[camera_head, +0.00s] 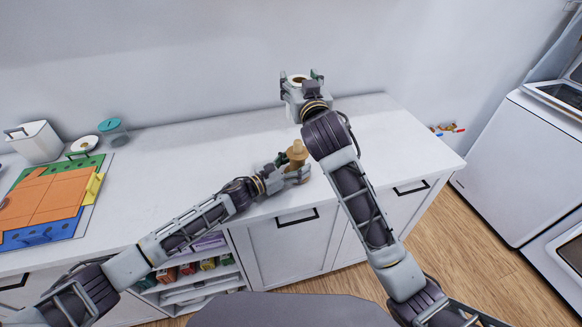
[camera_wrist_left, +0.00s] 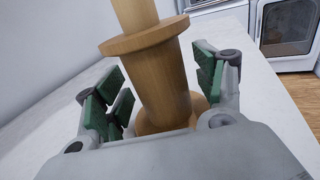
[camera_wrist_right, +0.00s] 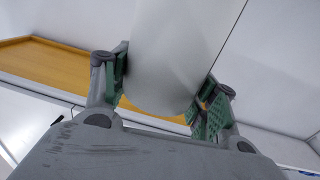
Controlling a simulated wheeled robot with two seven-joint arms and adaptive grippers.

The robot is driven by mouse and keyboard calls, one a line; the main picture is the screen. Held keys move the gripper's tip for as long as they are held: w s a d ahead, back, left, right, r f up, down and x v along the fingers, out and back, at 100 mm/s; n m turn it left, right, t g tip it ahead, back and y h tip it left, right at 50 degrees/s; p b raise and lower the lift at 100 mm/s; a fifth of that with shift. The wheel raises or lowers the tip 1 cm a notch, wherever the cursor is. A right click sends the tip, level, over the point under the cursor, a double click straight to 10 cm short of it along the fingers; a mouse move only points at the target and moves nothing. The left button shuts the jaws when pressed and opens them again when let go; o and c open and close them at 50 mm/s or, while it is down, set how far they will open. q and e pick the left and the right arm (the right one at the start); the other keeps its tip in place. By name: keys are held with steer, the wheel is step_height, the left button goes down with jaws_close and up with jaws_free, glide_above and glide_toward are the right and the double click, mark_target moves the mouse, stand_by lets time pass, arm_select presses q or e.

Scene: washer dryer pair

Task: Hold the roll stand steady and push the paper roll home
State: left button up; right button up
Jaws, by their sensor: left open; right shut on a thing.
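The roll stand (camera_head: 297,151) is a light-brown wooden post with a collar, upright near the front of the white counter. In the left wrist view the stand (camera_wrist_left: 165,80) rises between the fingers of my left gripper (camera_head: 291,167). That gripper is open around it, with gaps visible on both sides. My right gripper (camera_head: 301,82) is shut on the white paper roll (camera_wrist_right: 178,45), which fills the space between its fingers. In the head view the roll's round end with a brown core (camera_head: 297,79) shows, above and behind the stand. The rest of the roll is mostly hidden there.
A colored board (camera_head: 48,200), a white bin (camera_head: 36,143) and a teal-lidded jar (camera_head: 114,131) are on the counter's left. A white appliance (camera_head: 520,165) stands at the right. The counter (camera_head: 175,172) between the board and the stand is clear.

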arm_select(q)
steer(key=shift+w+d, duration=0.15)
steer(key=shift+d, duration=0.1)
steer(key=c, duration=1.4)
arm_select(e)
steer(key=shift+r, duration=0.1)
steer(key=w+d+f, duration=0.2)
steer(key=d+f, duration=0.1)
steer(key=d, duration=0.2)
steer(key=shift+s+a+f+n+g+y, duration=0.1)
steer(key=shift+s+a+n+g+y, duration=0.3)
steer(key=shift+a+n+y, duration=0.4)
steer(key=shift+s+a+r+n+g+y, duration=0.1)
steer(key=shift+s+a+n+g+y, duration=0.3)
steer(key=shift+a+y, duration=0.6)
steer(key=shift+s+a+f+n+g+y, duration=0.1)
steer(key=shift+s+a+n+g+y, duration=0.15)
steer(key=shift+a+n+g+y, duration=0.5)
